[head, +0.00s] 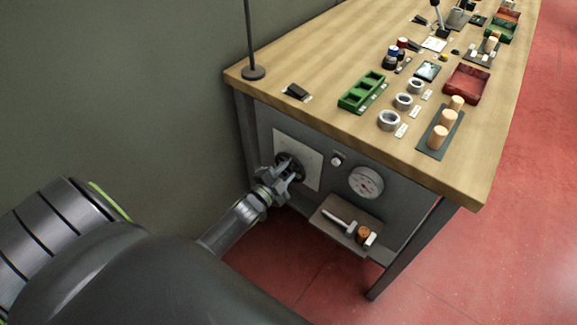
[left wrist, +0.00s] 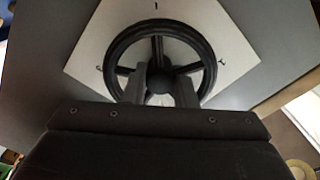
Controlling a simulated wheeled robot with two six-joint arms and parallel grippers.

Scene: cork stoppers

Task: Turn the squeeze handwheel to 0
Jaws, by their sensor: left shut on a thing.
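The squeeze handwheel (left wrist: 189,38) is a black spoked wheel on a white dial plate (left wrist: 90,50). In the left wrist view a mark shows above the wheel and others at its left and right, too blurred to read for sure. In the head view the handwheel (head: 283,160) sits on the front panel under the bench, mostly hidden by my left gripper (head: 287,169). My left gripper is shut on the handwheel, with its two fingers around the hub area in the left wrist view (left wrist: 160,88). My right gripper is not in view.
A round gauge (head: 366,182) and a small knob (head: 337,159) are right of the plate. A small shelf (head: 327,221) below holds a hammer-like tool. The wooden bench top (head: 310,75) carries rings, corks and trays. A thin post (head: 251,40) stands at its left corner.

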